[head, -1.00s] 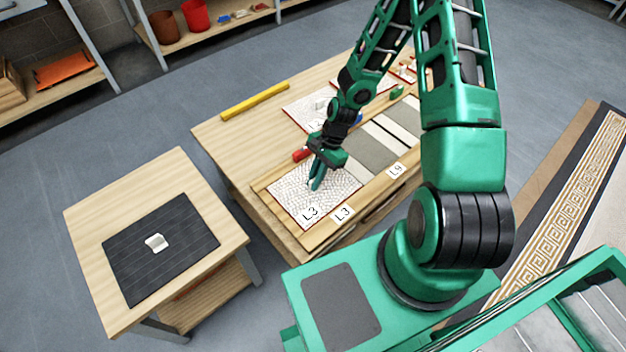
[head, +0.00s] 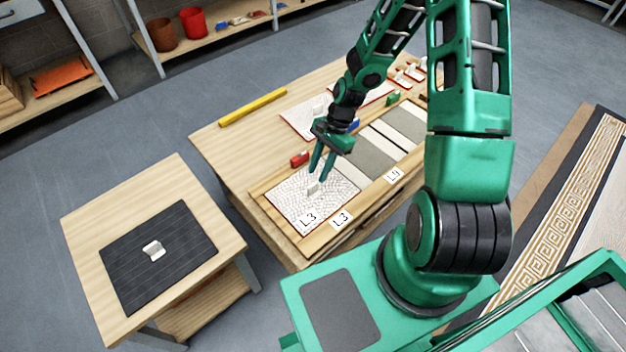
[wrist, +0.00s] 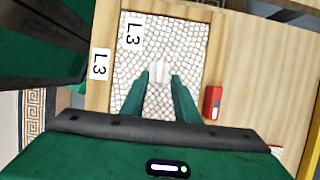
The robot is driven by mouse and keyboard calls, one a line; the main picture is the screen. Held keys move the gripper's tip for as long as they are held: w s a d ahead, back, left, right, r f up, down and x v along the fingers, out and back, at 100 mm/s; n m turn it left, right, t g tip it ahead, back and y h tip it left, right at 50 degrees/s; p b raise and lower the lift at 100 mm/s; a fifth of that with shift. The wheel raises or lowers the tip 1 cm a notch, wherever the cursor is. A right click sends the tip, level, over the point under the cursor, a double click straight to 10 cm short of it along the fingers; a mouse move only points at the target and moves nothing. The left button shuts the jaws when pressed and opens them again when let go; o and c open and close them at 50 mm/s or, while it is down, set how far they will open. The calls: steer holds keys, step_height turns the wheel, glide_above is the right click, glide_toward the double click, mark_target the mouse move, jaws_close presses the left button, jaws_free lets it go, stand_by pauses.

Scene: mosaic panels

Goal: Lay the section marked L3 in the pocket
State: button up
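The white mosaic section marked L3 (head: 285,202) lies flat in the end pocket of the wooden frame (head: 318,240), beside the frame's own L3 label (head: 341,219). Its edges run along the pocket walls; it also shows in the wrist view (wrist: 125,70). A small white handle (head: 312,188) stands up from the section. My gripper (head: 319,170) is open and empty just above the handle. In the wrist view the two fingers (wrist: 158,88) are spread, with the handle showing between and beyond their tips.
A red block (head: 299,159) lies on the table beside the frame. Other mosaic sections (head: 300,120) with handles lie farther back. A yellow bar (head: 253,107) is at the far edge. A side table at left holds a dark mat (head: 130,260) with a white piece (head: 153,250).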

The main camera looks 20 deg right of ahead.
steer(key=s+d+r+n+h, duration=0.1)
steer(key=s+d+r+n, duration=0.15)
steer(key=d+r, duration=0.4)
steer(key=s+d+r+n+h, duration=0.1)
steer(key=s+d+r+h, duration=0.2)
steer(key=r, duration=0.6)
steer(key=s+d+r+n, duration=0.1)
steer(key=s+d+r, duration=0.35)
steer(key=r, duration=0.25)
steer(key=s+r+n, duration=0.1)
steer(key=s+r, duration=0.3)
steer(key=s, duration=0.3)
steer(key=s+r+n+t, duration=0.1)
steer(key=s+r+n, duration=0.1)
steer(key=s+r, duration=0.3)
steer(key=shift+s+d+r, duration=0.2)
steer(key=shift+s+d, duration=0.05)
steer(key=shift+s, duration=0.8)
steer(key=shift+w+n, duration=0.1)
steer(key=shift+n, duration=0.15)
steer(key=shift+w+f, duration=0.25)
steer(key=shift+w, duration=0.25)
